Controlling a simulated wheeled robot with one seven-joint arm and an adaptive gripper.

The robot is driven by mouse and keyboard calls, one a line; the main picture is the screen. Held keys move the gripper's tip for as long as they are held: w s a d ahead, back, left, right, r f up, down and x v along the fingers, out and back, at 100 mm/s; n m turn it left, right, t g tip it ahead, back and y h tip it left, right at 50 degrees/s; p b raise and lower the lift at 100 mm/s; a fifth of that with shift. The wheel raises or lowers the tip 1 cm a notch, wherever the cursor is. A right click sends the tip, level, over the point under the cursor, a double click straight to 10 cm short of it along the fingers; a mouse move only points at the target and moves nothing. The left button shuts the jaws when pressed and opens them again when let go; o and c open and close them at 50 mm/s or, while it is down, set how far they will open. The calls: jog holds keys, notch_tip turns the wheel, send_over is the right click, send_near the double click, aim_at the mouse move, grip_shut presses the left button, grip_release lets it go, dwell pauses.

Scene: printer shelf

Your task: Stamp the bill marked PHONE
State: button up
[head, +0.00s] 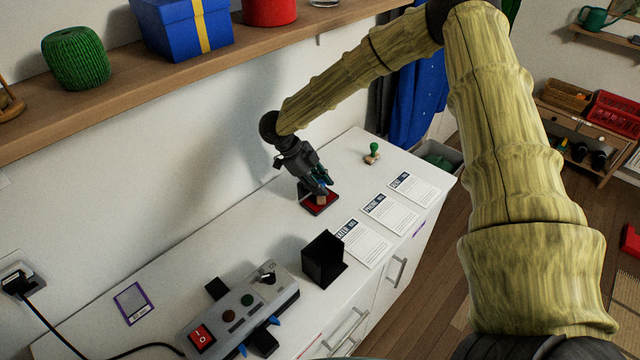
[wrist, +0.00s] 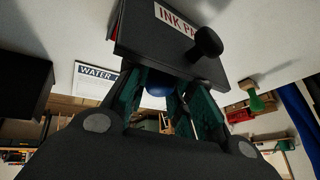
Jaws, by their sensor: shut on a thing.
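The PHONE bill (head: 391,217) lies flat on the white cabinet top, the middle one of three bills in a row. My gripper (head: 321,188) points down over the red ink pad (head: 312,208). It is shut on a stamp with a blue handle (wrist: 157,88). The stamp's wooden base (head: 321,201) is at the pad's red surface; I cannot tell whether it touches. The fingers hide most of the handle. In the wrist view, a dark panel labelled INK PA (wrist: 176,18) with a black knob is close to the fingers.
The WATER bill (head: 363,244) and a third bill (head: 414,189) flank the PHONE bill. A green-handled stamp (head: 373,152) stands farther back. A black holder (head: 322,262) and a grey control box (head: 240,315) are nearer. A wooden shelf (head: 130,97) runs above, along the wall.

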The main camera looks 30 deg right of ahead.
jog(key=shift+r+p, duration=2.95)
jog(key=shift+r, duration=0.6)
jog(key=shift+f, duration=0.1)
